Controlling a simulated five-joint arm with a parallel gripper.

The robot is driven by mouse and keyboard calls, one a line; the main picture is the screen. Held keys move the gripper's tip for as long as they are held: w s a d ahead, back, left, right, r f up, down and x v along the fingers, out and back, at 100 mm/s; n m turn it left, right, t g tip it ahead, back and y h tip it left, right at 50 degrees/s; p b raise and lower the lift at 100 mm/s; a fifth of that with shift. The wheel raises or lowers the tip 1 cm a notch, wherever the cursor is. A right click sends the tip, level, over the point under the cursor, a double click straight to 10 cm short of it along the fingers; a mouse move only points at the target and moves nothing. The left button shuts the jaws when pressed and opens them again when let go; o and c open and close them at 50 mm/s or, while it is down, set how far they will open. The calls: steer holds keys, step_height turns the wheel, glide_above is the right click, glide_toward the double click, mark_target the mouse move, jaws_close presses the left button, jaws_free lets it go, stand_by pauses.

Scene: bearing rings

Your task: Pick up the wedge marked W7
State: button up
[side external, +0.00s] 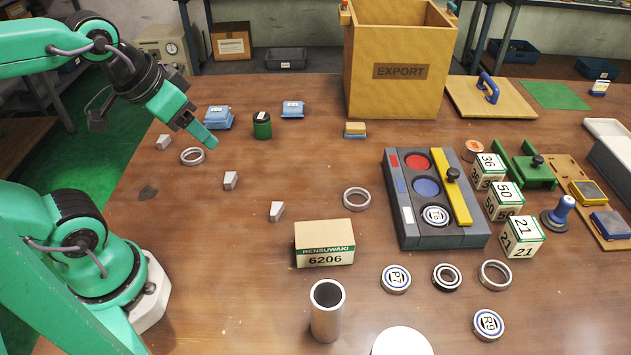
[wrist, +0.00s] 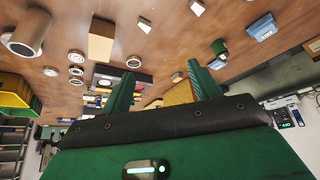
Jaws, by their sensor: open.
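Three small grey wedges lie apart on the brown table in the side view: one at the far left (side external: 163,142), one in the middle (side external: 230,180), and one nearer the carton (side external: 276,211). Wedges also show in the wrist view, one near the top centre (wrist: 145,24) and one at the top edge (wrist: 197,7). No marking is legible on any, so I cannot tell which is W7. My gripper (side external: 203,136) is open and empty, above the table near the far-left wedge and a ring. Its two green fingers stand apart in the wrist view (wrist: 162,68).
A steel ring (side external: 192,156) lies near my gripper, another (side external: 356,199) farther right. Blue blocks (side external: 218,117) and a green canister (side external: 262,126) stand behind. The 6206 carton (side external: 324,243) and steel tube (side external: 327,310) stand at front. Table around the middle wedge is clear.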

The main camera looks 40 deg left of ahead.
steer(key=w, duration=0.1)
steer(key=m+g, duration=0.5)
steer(key=m, duration=0.4)
glide_above(275, 209)
step_height(275, 209, down, 15)
steer(key=shift+w+d+f+g, duration=0.15)
steer(key=shift+w+f+g, duration=0.15)
steer(key=shift+f, duration=0.25)
steer(key=shift+s+f, duration=0.1)
steer(key=shift+f, duration=0.05)
steer(key=shift+f, duration=1.15)
steer(key=shift+f, duration=0.1)
steer(key=shift+s+f, duration=0.1)
steer(key=shift+f, duration=2.4)
